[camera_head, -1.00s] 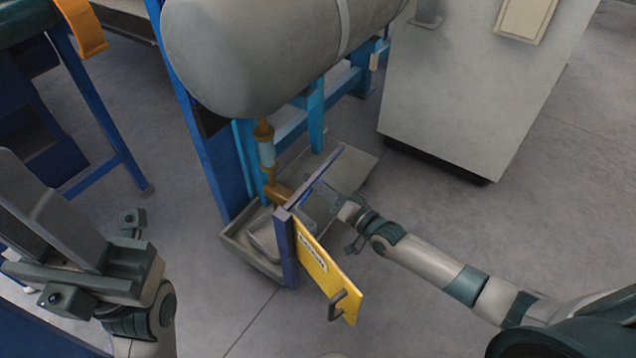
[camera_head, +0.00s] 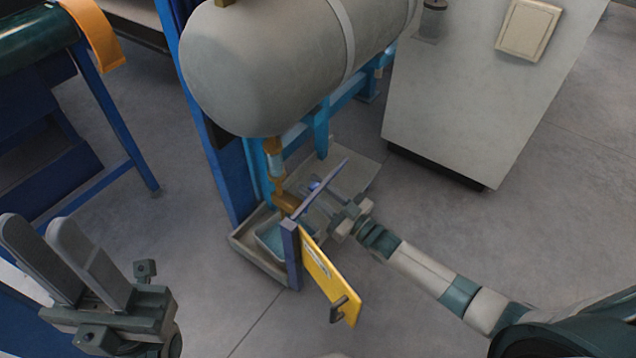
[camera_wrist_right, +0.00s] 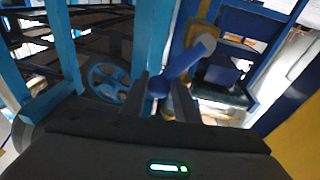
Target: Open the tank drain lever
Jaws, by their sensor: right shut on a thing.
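The grey tank (camera_head: 270,65) hangs in a blue frame, with a brass drain pipe (camera_head: 275,165) below it. The drain lever is a blue handle (camera_head: 314,186) beside the lower pipe. It also shows in the right wrist view as a blue bar (camera_wrist_right: 187,60) with a rounded end between the fingers. A tray-like basin (camera_head: 268,240) under the outlet looks blue inside, like water. My left gripper (camera_head: 42,226) is open and empty at the lower left.
A yellow panel (camera_head: 328,277) with a handle hangs on a blue post (camera_head: 291,255) in front of the basin. A grey cabinet (camera_head: 460,100) stands at the back right. A blue bench frame (camera_head: 120,140) is at the left. Floor between is clear.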

